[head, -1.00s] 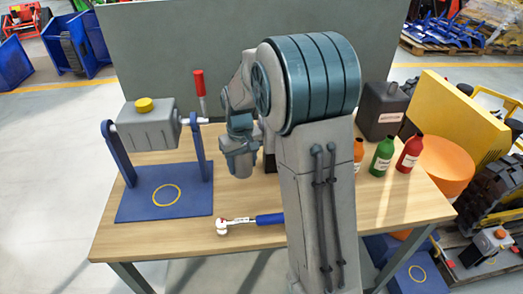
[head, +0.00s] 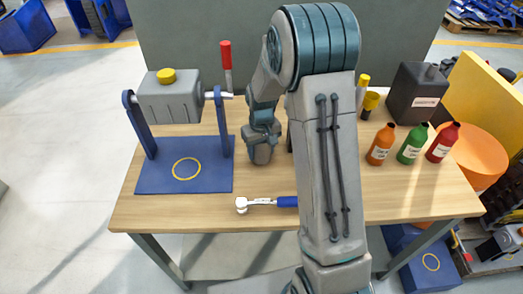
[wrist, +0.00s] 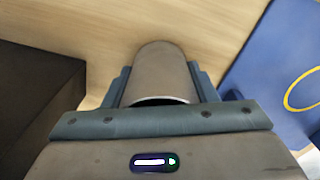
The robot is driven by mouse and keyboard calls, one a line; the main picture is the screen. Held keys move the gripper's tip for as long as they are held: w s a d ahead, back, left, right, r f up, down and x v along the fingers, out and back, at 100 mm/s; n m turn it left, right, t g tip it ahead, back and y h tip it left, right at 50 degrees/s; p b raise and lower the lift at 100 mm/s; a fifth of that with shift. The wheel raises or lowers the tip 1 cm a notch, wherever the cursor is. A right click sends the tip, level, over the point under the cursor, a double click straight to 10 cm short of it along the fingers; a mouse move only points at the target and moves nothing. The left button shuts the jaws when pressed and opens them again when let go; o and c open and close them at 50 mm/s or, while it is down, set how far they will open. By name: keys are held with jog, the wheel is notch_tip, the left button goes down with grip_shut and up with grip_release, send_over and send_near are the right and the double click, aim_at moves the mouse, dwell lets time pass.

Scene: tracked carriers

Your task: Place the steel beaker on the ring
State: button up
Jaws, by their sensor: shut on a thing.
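The steel beaker (wrist: 161,68) is a plain grey cylinder between my gripper's fingers (wrist: 160,82) in the wrist view. My gripper is shut on it, with the beaker's dark opening facing the wrist camera. In the head view my gripper (head: 263,142) hangs over the table, right of the blue stand; the beaker is hard to tell from the grey gripper there. The ring (head: 173,170) is a yellow circle on the stand's blue base plate (head: 215,182). Part of the ring (wrist: 288,98) also shows at the right of the wrist view. It looks empty.
The stand's uprights hold a grey tilting box (head: 170,103) with a yellow knob above the plate, and a red-handled lever (head: 226,60). Orange, green and red bottles (head: 412,145) stand right. A dark block (wrist: 38,90) is left in the wrist view.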

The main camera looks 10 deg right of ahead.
jog(key=shift+f, duration=0.45)
jog(key=shift+f, duration=0.25)
jog(key=o, duration=1)
jog(key=shift+r, duration=0.1)
jog(key=shift+r, duration=0.1)
